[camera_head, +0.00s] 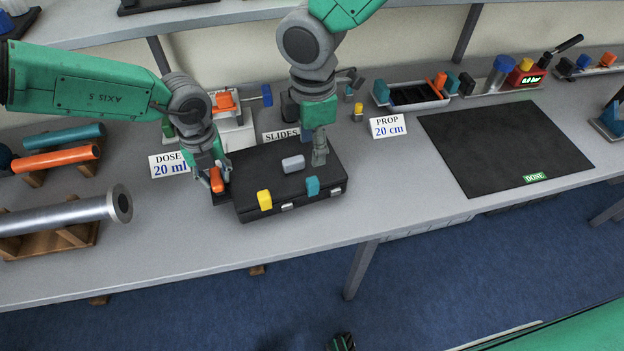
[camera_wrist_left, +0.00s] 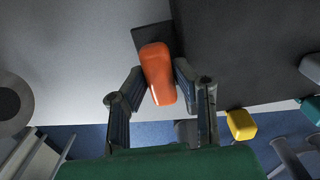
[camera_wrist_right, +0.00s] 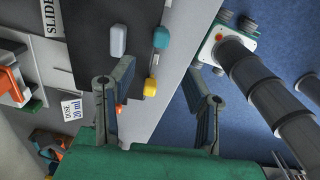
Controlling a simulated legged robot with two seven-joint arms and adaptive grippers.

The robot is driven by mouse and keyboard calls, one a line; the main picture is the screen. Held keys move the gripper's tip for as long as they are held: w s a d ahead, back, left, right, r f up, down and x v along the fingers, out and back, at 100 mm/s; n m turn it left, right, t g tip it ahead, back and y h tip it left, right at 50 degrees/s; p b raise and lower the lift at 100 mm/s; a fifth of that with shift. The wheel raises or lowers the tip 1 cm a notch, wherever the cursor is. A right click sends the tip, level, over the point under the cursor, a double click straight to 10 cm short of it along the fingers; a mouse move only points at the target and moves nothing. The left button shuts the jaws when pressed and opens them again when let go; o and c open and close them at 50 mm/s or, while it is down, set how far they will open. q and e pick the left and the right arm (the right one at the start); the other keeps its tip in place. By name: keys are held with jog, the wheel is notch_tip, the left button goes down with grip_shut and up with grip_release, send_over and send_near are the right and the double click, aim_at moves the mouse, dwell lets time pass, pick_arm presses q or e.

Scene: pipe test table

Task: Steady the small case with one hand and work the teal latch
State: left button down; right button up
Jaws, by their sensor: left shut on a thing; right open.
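The small dark case (camera_head: 250,168) lies closed on the bench, with a grey block (camera_head: 293,163) on its lid. The teal latch (camera_head: 312,186) and a yellow latch (camera_head: 264,200) are along its near edge. An orange block (camera_head: 216,180) sits at the case's left end. My left gripper (camera_wrist_left: 160,88) is shut on the orange block, a finger on each side. My right gripper (camera_head: 319,155) is open and empty above the case's right part, just behind the teal latch in the head view. The teal latch (camera_wrist_right: 161,37) lies beyond its fingers in the right wrist view.
A metal pipe (camera_head: 60,216) and coloured cylinders rest on wooden stands at the left. Signs (camera_head: 170,165) stand behind the case. A black mat (camera_head: 510,145) lies at the right. Bare bench separates case and mat. The bench's front edge is close to the case.

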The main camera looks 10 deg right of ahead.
aim_at(312, 179)
notch_tip(312, 179, down, 12)
jog(key=shift+r, duration=0.1)
jog(key=shift+c, duration=0.4)
